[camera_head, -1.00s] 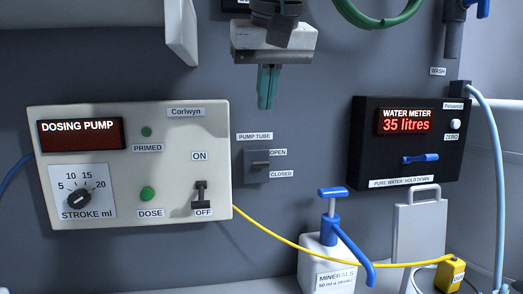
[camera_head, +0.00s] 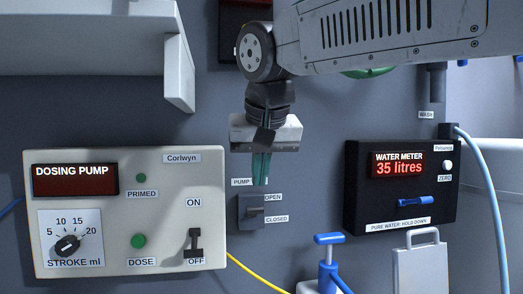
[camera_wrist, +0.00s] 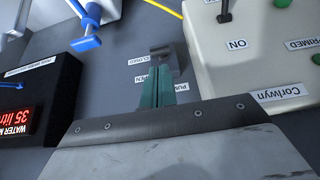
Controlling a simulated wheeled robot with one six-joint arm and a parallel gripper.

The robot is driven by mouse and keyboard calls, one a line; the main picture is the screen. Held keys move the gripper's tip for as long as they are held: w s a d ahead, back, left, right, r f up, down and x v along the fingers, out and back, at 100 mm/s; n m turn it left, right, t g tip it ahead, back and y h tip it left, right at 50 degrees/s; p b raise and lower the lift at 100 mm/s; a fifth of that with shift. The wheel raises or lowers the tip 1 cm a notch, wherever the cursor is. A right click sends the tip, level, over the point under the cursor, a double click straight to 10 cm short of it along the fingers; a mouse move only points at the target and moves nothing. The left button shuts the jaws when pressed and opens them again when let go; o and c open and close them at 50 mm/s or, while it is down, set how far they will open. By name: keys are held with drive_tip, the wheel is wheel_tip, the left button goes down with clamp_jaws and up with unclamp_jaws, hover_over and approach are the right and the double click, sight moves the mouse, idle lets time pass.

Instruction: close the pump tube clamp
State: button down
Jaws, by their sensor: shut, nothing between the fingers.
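The pump tube clamp (camera_head: 251,209) is a small grey box with a lever on the wall, between the dosing pump and the water meter. Its OPEN label is at the upper right and its CLOSED label at the lower right. The lever's exact position is hard to tell. My gripper (camera_head: 261,183) is shut and empty, its green fingers pointing down just above the clamp. In the wrist view, the fingertips (camera_wrist: 159,69) lie close to the clamp (camera_wrist: 164,53); I cannot tell whether they touch it.
The dosing pump (camera_head: 125,250) is on the left, with a dial and an ON/OFF switch. The black water meter (camera_head: 360,205) with a blue lever is on the right. A blue-topped minerals pump (camera_head: 328,240) and a yellow tube (camera_head: 255,272) are below. A white shelf (camera_head: 90,38) juts out at upper left.

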sight(255, 209)
drive_tip(key=x, duration=0.6)
drive_tip(key=shift+s+a+f, duration=0.1)
idle(0.3)
